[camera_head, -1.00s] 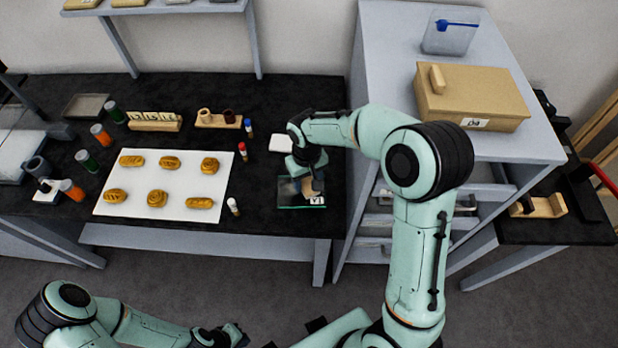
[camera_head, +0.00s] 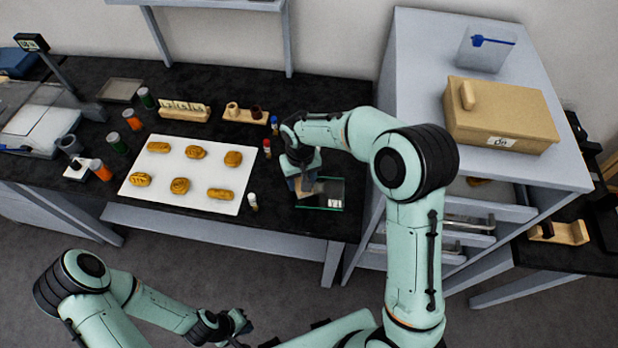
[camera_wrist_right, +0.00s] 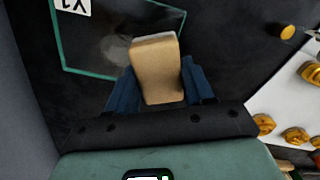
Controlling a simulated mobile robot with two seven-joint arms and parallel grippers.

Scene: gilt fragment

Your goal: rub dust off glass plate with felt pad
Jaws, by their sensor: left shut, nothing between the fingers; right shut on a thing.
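The glass plate (camera_head: 331,188), dark and see-through with green edges, lies on the black worktop. It also shows in the wrist view (camera_wrist_right: 85,50), with a white label in one corner and a greyish, cloudy patch on it. My right gripper (camera_head: 303,183) is shut on the felt pad, a tan block with a pale far edge (camera_wrist_right: 157,65), between blue fingers in the wrist view. The pad is over the plate's left part in the head view; I cannot tell whether it touches. My left gripper (camera_head: 236,326) is shut and empty, low in front of the bench.
A white board (camera_head: 185,175) with several golden pieces lies left of the plate. A grey drawer cabinet (camera_head: 400,75) with a tan lidded box (camera_head: 500,115) stands close on the right.

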